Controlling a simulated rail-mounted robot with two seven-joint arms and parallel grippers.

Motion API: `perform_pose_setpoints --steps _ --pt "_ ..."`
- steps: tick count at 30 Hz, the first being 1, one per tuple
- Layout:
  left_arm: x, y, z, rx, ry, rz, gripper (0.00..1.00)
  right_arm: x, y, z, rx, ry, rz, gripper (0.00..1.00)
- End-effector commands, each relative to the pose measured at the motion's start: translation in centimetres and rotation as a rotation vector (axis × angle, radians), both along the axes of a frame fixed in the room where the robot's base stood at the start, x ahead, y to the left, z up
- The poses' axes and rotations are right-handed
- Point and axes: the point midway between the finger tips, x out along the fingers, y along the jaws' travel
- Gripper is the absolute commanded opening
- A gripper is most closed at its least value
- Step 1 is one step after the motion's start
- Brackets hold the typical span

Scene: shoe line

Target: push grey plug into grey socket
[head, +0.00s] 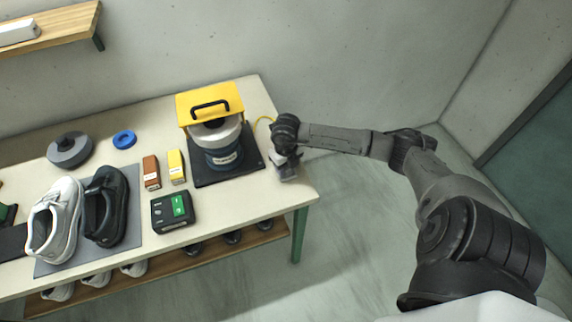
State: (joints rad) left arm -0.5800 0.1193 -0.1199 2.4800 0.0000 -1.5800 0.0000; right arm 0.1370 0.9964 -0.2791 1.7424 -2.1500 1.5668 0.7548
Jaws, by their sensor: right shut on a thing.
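My right gripper (280,158) is at the right end of the table, just right of the black base of the yellow-topped machine. It points down and is shut on the grey plug, which is mostly hidden by the fingers and wrist. A grey block, seemingly the grey socket (290,174), shows right at the fingertips near the table's right edge. I cannot tell whether plug and socket touch or are apart. A yellow cord (262,119) curves from behind the machine toward the gripper. My left gripper is not in view.
The yellow-topped machine (210,103) stands left of the gripper. A black-and-green box (172,212), brown and yellow boxes, a blue ring (124,139), a grey disc and a pair of shoes on a grey mat (133,180) lie further left. The lower shelf holds several shoes.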

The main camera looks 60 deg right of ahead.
Motion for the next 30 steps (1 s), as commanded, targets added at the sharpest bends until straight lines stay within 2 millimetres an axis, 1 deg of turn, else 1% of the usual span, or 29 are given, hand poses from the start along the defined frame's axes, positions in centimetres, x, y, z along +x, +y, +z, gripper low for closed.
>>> perform_pose_setpoints --steps 12,13,21,22,30 --pt "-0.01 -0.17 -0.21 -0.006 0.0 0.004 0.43 -0.01 -0.03 -0.34 -0.001 0.0 0.0 0.21" --pt "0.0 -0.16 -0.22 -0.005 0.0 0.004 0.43 -0.01 -0.03 -0.35 -0.001 0.0 0.0 0.47" --pt "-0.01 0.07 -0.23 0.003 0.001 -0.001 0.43 -0.01 0.0 -0.35 0.0 0.0 0.0 0.73" --pt "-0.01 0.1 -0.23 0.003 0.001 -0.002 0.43 -0.01 0.0 -0.35 0.0 0.0 0.0 0.75" --pt "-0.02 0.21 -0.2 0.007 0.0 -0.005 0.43 0.0 0.0 -0.15 0.0 0.0 0.0 0.76"
